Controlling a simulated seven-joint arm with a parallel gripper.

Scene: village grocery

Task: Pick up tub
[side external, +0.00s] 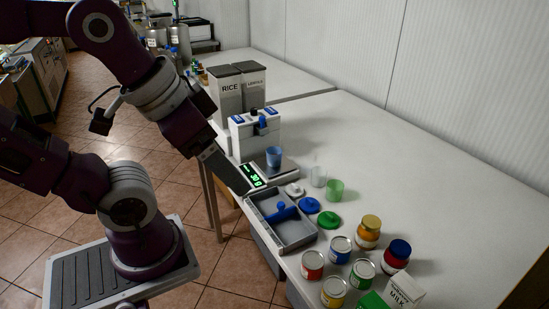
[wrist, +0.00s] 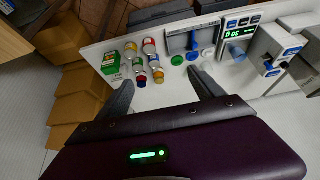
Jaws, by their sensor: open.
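Three small tubs show in the side view. A blue tub (side external: 273,157) stands upright on the scale (side external: 277,175); it also shows in the wrist view (wrist: 236,52). A clear tub (side external: 318,177) and a green tub (side external: 335,190) stand on the table to its right. I cannot make out the clear and green ones in the wrist view. My gripper (side external: 240,184) is above the table's near edge, left of the tubs, apart from them. In the wrist view its two fingers (wrist: 165,88) are spread with nothing between them.
A grey tray (side external: 298,236) holds a blue-handled tool. White, blue (side external: 309,205) and green (side external: 329,220) lids lie beside it. Several jars and cans (side external: 340,249) and a milk carton (side external: 404,290) stand nearer. Rice containers (side external: 226,94) stand behind a dispenser. The table's right side is clear.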

